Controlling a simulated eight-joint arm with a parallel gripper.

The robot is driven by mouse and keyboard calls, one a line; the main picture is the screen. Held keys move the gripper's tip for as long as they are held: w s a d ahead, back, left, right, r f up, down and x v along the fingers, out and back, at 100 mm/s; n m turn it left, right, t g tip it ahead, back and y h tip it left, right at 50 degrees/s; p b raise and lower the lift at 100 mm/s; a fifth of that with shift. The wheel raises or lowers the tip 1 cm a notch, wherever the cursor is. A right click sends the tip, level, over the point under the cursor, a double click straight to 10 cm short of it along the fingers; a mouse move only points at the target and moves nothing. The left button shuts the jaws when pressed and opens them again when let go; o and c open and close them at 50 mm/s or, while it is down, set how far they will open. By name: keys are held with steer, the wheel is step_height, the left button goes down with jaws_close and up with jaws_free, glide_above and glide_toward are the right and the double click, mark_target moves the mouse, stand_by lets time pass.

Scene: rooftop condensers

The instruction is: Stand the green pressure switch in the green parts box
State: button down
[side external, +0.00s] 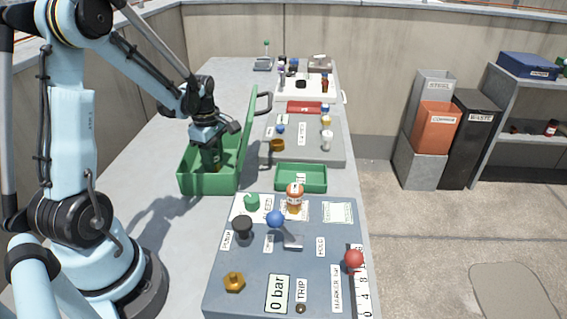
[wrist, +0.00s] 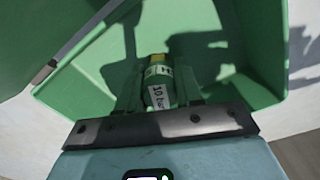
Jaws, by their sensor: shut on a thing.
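The green parts box (side external: 207,184) stands on the bench with its lid (side external: 246,135) raised on the right side. My gripper (side external: 211,160) reaches down into the box opening. In the wrist view my gripper (wrist: 158,103) is shut on the green pressure switch (wrist: 182,73), which has a yellow end and a white "10 bar" label. The box's green inner walls (wrist: 95,75) surround it in that view. Whether the switch touches the box floor I cannot tell. In the side view the switch is mostly hidden by the fingers and the box wall.
A shallow green tray (side external: 301,180) lies right of the box. A blue-grey panel (side external: 255,262) with knobs and labels is in front, and a grey panel (side external: 330,152) is behind the tray. The open lid rises close beside my gripper. Bare bench lies left of the box.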

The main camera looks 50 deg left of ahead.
steer(key=shift+f, duration=0.15)
steer(key=c, duration=0.7)
jaws_free()
steer(key=shift+c, duration=0.2)
step_height(320, 180, up, 12)
steer(key=shift+r, duration=0.2)
